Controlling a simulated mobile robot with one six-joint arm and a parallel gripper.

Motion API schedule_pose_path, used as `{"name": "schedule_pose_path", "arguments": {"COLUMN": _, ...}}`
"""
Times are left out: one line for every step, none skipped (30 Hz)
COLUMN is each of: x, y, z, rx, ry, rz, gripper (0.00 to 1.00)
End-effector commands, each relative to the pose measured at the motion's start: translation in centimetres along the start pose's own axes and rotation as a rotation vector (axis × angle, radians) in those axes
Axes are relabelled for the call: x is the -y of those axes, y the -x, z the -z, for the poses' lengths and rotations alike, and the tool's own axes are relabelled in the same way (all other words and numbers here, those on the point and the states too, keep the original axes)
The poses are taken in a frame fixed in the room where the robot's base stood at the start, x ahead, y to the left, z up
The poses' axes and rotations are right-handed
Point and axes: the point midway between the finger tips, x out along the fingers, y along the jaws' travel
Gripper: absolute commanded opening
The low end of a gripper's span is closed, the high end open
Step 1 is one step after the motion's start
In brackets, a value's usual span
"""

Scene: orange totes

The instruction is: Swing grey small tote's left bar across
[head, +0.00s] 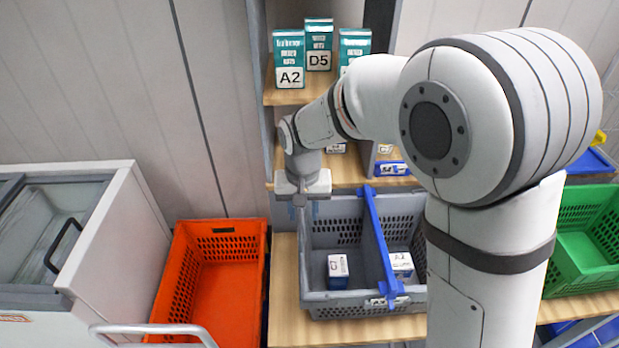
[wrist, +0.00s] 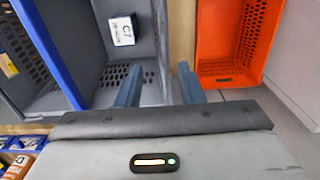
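The grey small tote (head: 303,265) stands on the lower wooden shelf, and its wall also shows in the wrist view (wrist: 147,45). One blue bar (head: 377,235) lies front to back across its middle; the wrist view shows it at the left (wrist: 45,50). I cannot tell whether this is the left bar. My arm hides the tote's right end. My gripper (head: 304,210) points down at the tote's back left corner. In the wrist view its blue fingers (wrist: 159,78) are apart with nothing held, over the tote's left wall. The bar is well away from them.
A box marked C7 (head: 338,268) and a box marked A2 (head: 401,262) are in the tote. An orange tote (head: 222,228) is to the left, a green tote (head: 588,240) to the right. Teal boxes (head: 289,60) stand on the upper shelf (head: 290,97) behind my arm.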

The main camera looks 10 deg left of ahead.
Motion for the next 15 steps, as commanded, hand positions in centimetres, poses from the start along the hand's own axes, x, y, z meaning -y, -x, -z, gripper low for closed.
{"name": "schedule_pose_path", "arguments": {"x": 0.5, "y": 0.0, "z": 0.1, "rx": 0.004, "ry": 0.004, "rz": -0.002, "gripper": 0.35}}
{"name": "schedule_pose_path", "arguments": {"x": 0.7, "y": -0.2, "z": 0.1, "rx": 0.005, "ry": 0.005, "rz": -0.002, "gripper": 0.35}}
{"name": "schedule_pose_path", "arguments": {"x": 0.8, "y": -0.4, "z": 0.2, "rx": 0.006, "ry": 0.005, "rz": -0.002, "gripper": 0.35}}
{"name": "schedule_pose_path", "arguments": {"x": 0.9, "y": -0.5, "z": 0.2, "rx": 0.006, "ry": 0.005, "rz": -0.002, "gripper": 0.35}}
{"name": "schedule_pose_path", "arguments": {"x": 0.8, "y": -0.7, "z": 0.2, "rx": 0.006, "ry": 0.004, "rz": -0.002, "gripper": 0.35}}
{"name": "schedule_pose_path", "arguments": {"x": 0.8, "y": -1.0, "z": 0.2, "rx": 0.006, "ry": 0.003, "rz": -0.002, "gripper": 0.35}}
{"name": "schedule_pose_path", "arguments": {"x": 0.8, "y": -1.2, "z": 0.2, "rx": 0.006, "ry": 0.002, "rz": -0.002, "gripper": 0.35}}
{"name": "schedule_pose_path", "arguments": {"x": 0.7, "y": -1.5, "z": 0.2, "rx": 0.006, "ry": 0.001, "rz": -0.002, "gripper": 0.35}}
{"name": "schedule_pose_path", "arguments": {"x": 0.7, "y": -1.9, "z": 0.3, "rx": 0.005, "ry": 0.0, "rz": -0.002, "gripper": 0.35}}
{"name": "schedule_pose_path", "arguments": {"x": 0.6, "y": -2.2, "z": 0.3, "rx": 0.005, "ry": 0.0, "rz": -0.002, "gripper": 0.35}}
{"name": "schedule_pose_path", "arguments": {"x": 0.6, "y": -2.5, "z": 0.3, "rx": 0.005, "ry": -0.001, "rz": -0.002, "gripper": 0.35}}
{"name": "schedule_pose_path", "arguments": {"x": 0.6, "y": -3.0, "z": 0.3, "rx": 0.005, "ry": -0.002, "rz": -0.002, "gripper": 0.35}}
{"name": "schedule_pose_path", "arguments": {"x": 0.5, "y": -3.4, "z": 0.3, "rx": 0.005, "ry": -0.002, "rz": -0.002, "gripper": 0.35}}
{"name": "schedule_pose_path", "arguments": {"x": 0.5, "y": -3.8, "z": 0.3, "rx": 0.006, "ry": -0.002, "rz": -0.002, "gripper": 0.35}}
{"name": "schedule_pose_path", "arguments": {"x": 0.5, "y": -4.4, "z": 0.3, "rx": 0.006, "ry": -0.003, "rz": -0.002, "gripper": 0.35}}
